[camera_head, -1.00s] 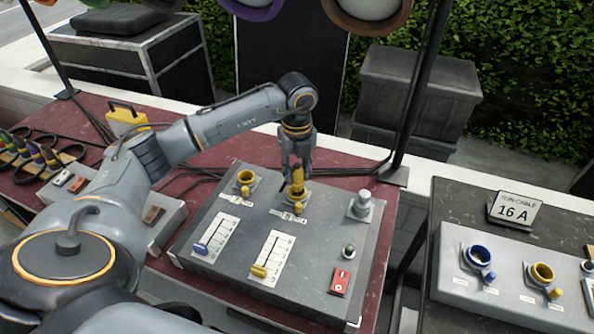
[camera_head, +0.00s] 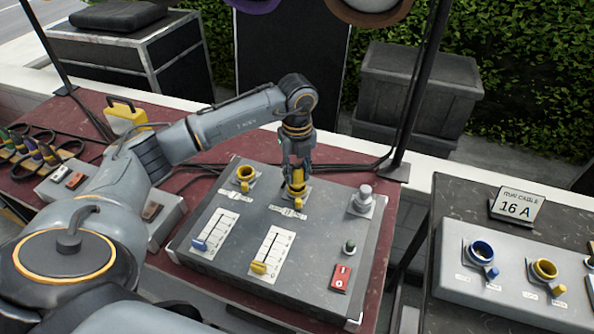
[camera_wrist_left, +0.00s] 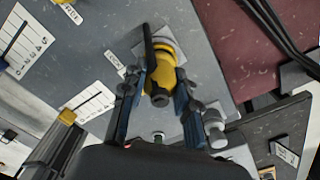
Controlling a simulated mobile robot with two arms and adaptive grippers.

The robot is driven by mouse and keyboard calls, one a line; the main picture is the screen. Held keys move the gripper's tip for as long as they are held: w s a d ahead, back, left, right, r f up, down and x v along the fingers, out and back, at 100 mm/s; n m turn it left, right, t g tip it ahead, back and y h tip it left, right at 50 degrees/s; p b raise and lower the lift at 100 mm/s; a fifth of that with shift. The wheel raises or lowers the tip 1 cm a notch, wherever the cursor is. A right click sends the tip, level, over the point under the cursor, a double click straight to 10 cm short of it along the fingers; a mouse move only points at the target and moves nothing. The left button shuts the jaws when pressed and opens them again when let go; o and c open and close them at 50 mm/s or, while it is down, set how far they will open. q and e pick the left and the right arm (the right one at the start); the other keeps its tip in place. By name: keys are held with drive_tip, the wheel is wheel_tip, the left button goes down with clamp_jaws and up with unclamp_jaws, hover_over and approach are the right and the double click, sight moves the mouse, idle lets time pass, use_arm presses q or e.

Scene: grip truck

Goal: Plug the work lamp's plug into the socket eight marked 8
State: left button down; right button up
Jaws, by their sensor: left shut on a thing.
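My left gripper (camera_head: 297,165) points down over the grey control box and is shut on the yellow plug (camera_head: 298,182). The plug stands at the right-hand of two yellow sockets on the box, and its body covers most of that socket's opening. In the left wrist view the plug (camera_wrist_left: 158,72) sits between my fingers, lined up with the yellow socket ring (camera_wrist_left: 168,46) behind it. I cannot tell how deep it sits. The socket labels are too small to read. My right gripper is not in view.
The box (camera_head: 310,240) carries two sliders, a grey knob (camera_head: 364,199) and a red switch (camera_head: 341,278). A side table at right holds a panel with blue and yellow sockets (camera_head: 545,269) and a 16 A sign (camera_head: 517,208). A black pole stands behind the box.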

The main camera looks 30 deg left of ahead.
sight(297, 164)
use_arm(q)
drive_tip(key=shift+f+b, duration=0.4)
drive_tip(key=shift+f, duration=0.15)
drive_tip(key=c, duration=0.9)
unclamp_jaws()
drive_tip(key=shift+o, duration=0.4)
drive_tip(key=shift+o, duration=1.1)
drive_tip(key=shift+r+p, duration=1.75)
drive_tip(key=shift+r, duration=0.8)
